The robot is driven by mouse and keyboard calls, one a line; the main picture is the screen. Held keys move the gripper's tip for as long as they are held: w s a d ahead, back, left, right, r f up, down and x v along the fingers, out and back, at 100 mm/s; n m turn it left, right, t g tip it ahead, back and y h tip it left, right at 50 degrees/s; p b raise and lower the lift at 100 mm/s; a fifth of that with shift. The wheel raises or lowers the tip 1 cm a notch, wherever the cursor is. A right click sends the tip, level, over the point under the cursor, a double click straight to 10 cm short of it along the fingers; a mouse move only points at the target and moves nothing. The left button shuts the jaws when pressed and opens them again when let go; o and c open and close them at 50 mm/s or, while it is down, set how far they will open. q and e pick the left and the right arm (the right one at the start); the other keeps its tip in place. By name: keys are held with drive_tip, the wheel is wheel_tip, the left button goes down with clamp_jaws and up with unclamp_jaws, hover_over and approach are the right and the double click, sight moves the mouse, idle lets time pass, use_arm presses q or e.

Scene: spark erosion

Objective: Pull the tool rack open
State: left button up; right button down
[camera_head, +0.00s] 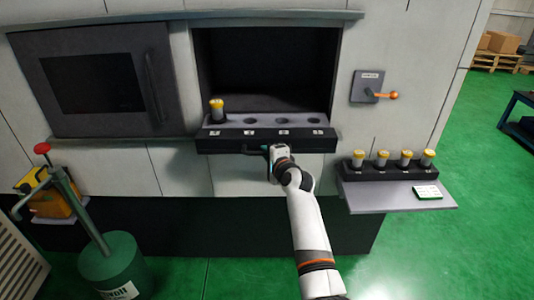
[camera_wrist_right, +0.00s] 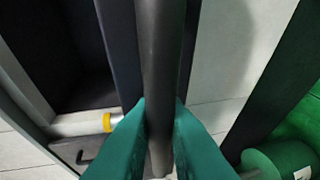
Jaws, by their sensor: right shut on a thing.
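The tool rack (camera_head: 222,143) is a dark tray with a grey top in the opening of the machine, its front standing out past the wall. One yellow-capped tool (camera_head: 217,109) stands in its leftmost hole; the other holes look empty. A dark handle bar (camera_head: 250,150) runs along the rack's front. My right gripper (camera_head: 276,152) is at this handle. In the right wrist view its green fingers (camera_wrist_right: 162,110) are shut on the handle bar (camera_wrist_right: 162,45), one on each side. My left gripper is not in view.
An orange-handled switch (camera_head: 378,95) is on the wall above. A green canister (camera_head: 112,265) and a yellow case (camera_head: 50,203) stand at the left.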

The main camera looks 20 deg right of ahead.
drive_tip(key=c, duration=1.5)
unclamp_jaws()
drive_tip(key=shift+o, duration=0.2)
drive_tip(key=shift+s+r+p, duration=0.1)
drive_tip(key=shift+s+p, duration=0.05)
drive_tip(key=shift+p, duration=0.15)
drive_tip(key=p+v, duration=0.8)
drive_tip(key=v, duration=0.3)
drive_tip(key=shift+s, duration=0.35)
